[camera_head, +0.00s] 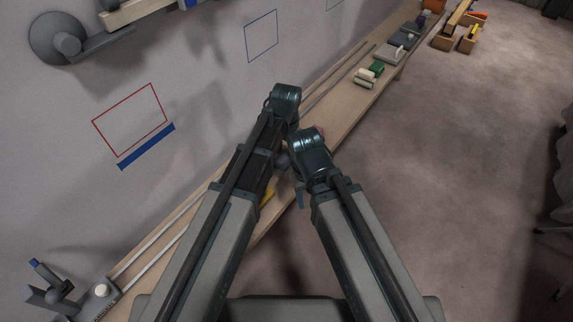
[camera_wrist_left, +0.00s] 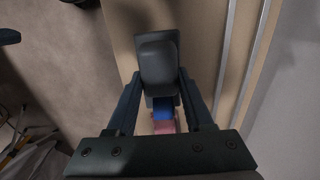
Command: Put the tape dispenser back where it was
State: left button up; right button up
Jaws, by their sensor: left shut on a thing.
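My left gripper (camera_wrist_left: 160,88) is shut on a dark grey thing with a rounded top face in the left wrist view. I take it for the tape dispenser (camera_wrist_left: 157,62), though its full shape does not show. Below it between the fingers, a blue patch (camera_wrist_left: 163,107) and a pink patch (camera_wrist_left: 163,127) show. In the head view my arms hide most of the left gripper and what it holds, over the long wooden bench (camera_head: 333,104).
A red outline (camera_head: 131,120) and blue outline (camera_head: 261,36) mark the wall.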

aim_at(287, 154)
pick_arm(q)
jog(key=shift+f+b, duration=1.95)
jog(key=shift+r, duration=0.15)
jog(key=o, duration=1.3)
notch_tip(287, 154, up, 12)
jog(key=p, duration=1.2)
